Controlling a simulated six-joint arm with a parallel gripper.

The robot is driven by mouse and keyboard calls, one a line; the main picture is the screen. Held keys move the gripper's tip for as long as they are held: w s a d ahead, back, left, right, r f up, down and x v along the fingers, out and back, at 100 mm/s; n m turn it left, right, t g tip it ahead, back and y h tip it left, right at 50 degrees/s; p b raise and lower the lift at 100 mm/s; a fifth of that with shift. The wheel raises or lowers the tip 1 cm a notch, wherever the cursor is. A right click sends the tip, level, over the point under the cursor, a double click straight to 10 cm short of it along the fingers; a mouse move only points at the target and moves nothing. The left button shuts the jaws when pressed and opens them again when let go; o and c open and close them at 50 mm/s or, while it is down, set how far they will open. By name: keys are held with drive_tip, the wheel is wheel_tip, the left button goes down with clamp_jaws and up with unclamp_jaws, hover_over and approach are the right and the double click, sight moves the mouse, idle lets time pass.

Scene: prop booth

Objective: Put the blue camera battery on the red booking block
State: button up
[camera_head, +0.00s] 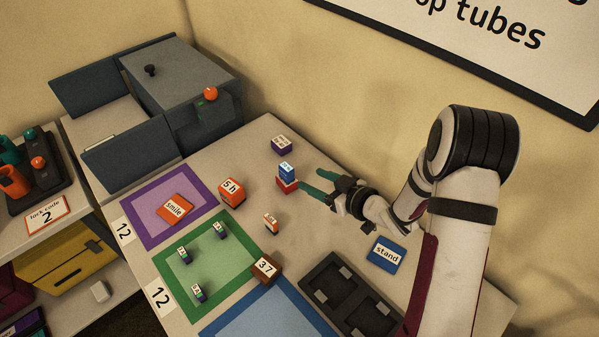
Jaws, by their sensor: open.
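The blue camera battery (286,169) with a white label stands on top of the red booking block (287,186), near the middle of the table. The battery looks upright and seated on the block. My gripper (311,179) is open and empty just to the right of the two, its dark green fingers pointing left toward them. A small gap seems to show between the fingertips and the stack. The underside of the battery, where it meets the block, is hard to make out at this size.
A purple block (281,145) stands behind the stack. An orange block (231,190) and a small orange-and-white block (271,222) stand left and in front. A brown block (265,268), blue card (386,254) and black tray (316,277) are nearer. The green mat (165,268) holds several small pieces.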

drive_tip(key=d+r+m+h, duration=0.35)
drive_tip(key=d+h, duration=0.25)
drive_tip(key=d, duration=0.2)
drive_tip(key=s+d+r+m+g+h, duration=0.3)
drive_tip(key=s+d+r+m+h, duration=0.25)
drive_tip(key=s, duration=0.35)
drive_tip(key=s+a+r+m+g+y, duration=0.1)
drive_tip(key=s+a+m+g+y, duration=0.1)
drive_tip(key=s, duration=1)
drive_tip(key=s+a+r+m+g+y, duration=0.1)
drive_tip(key=s+a, duration=0.5)
drive_tip(key=s, duration=0.6)
drive_tip(key=r+m+g, duration=0.1)
drive_tip(key=m+g, duration=0.1)
drive_tip(key=g, duration=0.1)
drive_tip(key=shift+a+r+m+g+y, duration=0.2)
drive_tip(key=shift+a+m+g+y, duration=0.1)
drive_tip(key=shift+g+y, duration=0.1)
